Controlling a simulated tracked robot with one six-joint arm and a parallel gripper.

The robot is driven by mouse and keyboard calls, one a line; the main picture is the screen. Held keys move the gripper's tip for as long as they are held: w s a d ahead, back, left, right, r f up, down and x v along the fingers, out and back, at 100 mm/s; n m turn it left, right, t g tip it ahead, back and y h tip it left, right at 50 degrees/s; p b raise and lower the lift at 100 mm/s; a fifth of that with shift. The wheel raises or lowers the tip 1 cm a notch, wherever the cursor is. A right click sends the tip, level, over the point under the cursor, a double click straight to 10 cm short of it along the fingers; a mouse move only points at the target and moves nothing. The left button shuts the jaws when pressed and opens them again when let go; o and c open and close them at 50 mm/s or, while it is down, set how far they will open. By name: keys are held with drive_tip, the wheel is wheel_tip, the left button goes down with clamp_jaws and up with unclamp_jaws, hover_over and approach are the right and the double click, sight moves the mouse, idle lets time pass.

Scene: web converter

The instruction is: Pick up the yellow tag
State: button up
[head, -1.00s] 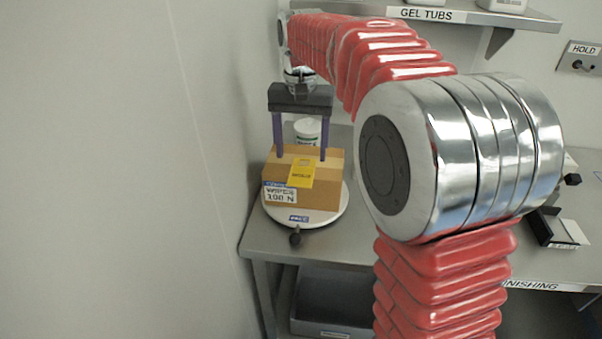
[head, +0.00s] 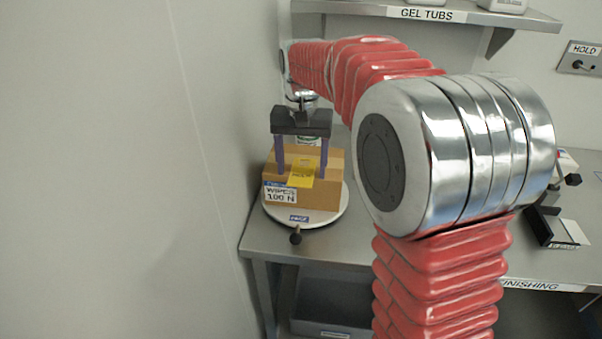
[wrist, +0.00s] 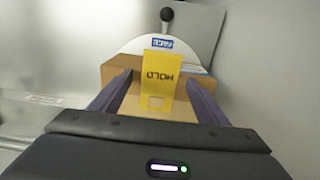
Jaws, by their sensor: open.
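The yellow tag (head: 302,175) hangs over the top front edge of a cardboard box (head: 318,196). In the wrist view the tag (wrist: 160,76) reads HOLD and lies between my two fingers. My gripper (head: 301,177) is open, with its purple fingers pointing down on either side of the tag at the box. In the wrist view my gripper (wrist: 158,95) shows gaps between both fingers and the tag. Whether the fingertips touch the box I cannot tell.
The box stands on a round white turntable (head: 328,213) with a dark knob (head: 295,237) at its front, on a steel table (head: 350,232). A grey wall (head: 120,170) is close on the left. A GEL TUBS shelf (head: 470,17) is above at the back.

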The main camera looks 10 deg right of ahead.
sight(302, 174)
idle(0.3)
drive_tip(key=c, duration=1.1)
wheel_tip(302, 174, up, 10)
drive_tip(key=shift+r, duration=0.1)
idle(0.6)
